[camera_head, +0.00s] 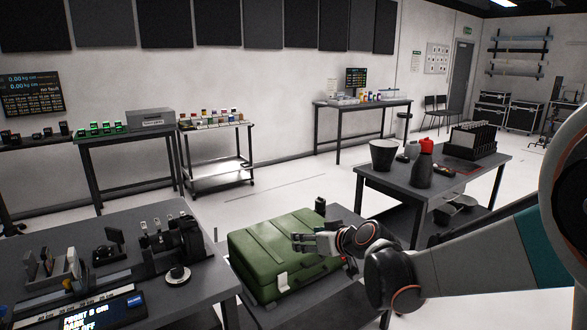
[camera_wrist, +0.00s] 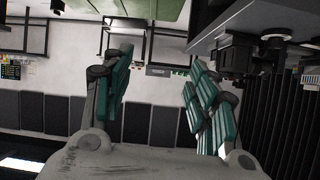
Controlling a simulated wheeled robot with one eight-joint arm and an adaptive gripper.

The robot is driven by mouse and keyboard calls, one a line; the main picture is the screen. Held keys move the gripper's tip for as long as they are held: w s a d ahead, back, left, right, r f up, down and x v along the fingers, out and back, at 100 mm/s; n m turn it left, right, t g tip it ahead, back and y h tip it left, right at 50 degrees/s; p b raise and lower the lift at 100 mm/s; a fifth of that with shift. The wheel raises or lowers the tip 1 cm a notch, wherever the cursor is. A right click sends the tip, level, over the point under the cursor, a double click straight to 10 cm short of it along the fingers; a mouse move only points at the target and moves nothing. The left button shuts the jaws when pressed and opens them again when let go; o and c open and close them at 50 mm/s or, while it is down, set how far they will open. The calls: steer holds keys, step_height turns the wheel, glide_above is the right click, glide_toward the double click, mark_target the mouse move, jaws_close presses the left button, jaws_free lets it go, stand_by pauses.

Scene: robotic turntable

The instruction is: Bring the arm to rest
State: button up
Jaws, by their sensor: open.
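My arm reaches in from the right edge in the head view. My gripper (camera_head: 303,243) is in front of the top of a green case (camera_head: 270,262); I cannot tell whether it touches the case. In the wrist view my gripper (camera_wrist: 160,85) shows its teal-padded fingers spread wide with nothing between them. The picture there is upside down. The green case also shows at the top edge of the wrist view (camera_wrist: 140,8).
A dark table (camera_head: 190,290) with a camera (camera_head: 182,238) stands at the left. Open floor (camera_head: 290,190) lies beyond the case.

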steer(key=s+d+m+g+h, duration=0.1)
steer(key=s+d, duration=0.4)
steer(key=s, duration=0.6)
steer(key=s+d+m+g+h, duration=0.1)
steer(key=s+d, duration=0.4)
steer(key=s, duration=0.6)
steer(key=s+d+m+g+h, duration=0.1)
steer(key=s+d+m+h, duration=0.2)
steer(key=s, duration=0.8)
steer(key=shift+s+d+r+h, duration=0.4)
steer(key=shift+d+h, duration=0.5)
steer(key=shift+d, duration=0.35)
